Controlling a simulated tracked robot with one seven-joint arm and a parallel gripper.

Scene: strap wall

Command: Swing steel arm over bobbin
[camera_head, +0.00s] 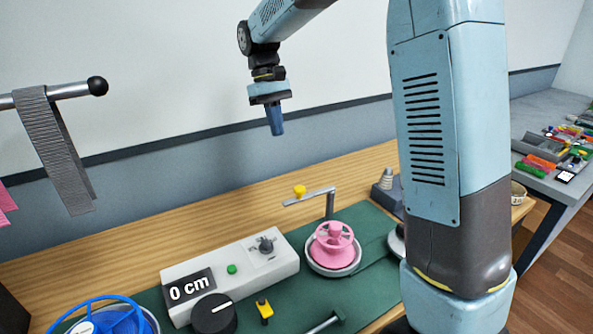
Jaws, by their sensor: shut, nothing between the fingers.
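The steel arm (314,196) is a thin grey bar on an upright post, with a yellow knob (300,191) near its left end. It points left from the post, behind the bobbin. The pink bobbin (334,243) sits on a round grey plate on the green mat, in front of the post; the bar is not over its middle. My gripper (276,130) is shut and empty, pointing down, high above the bench and up and left of the yellow knob.
A white box (229,278) with a "0 cm" display and black dial (214,314) stands left of the bobbin. A blue wheel (105,318) is at front left. A grey strap (55,150) hangs from a rod. A yellow-handled piece (264,309) lies in front of the box.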

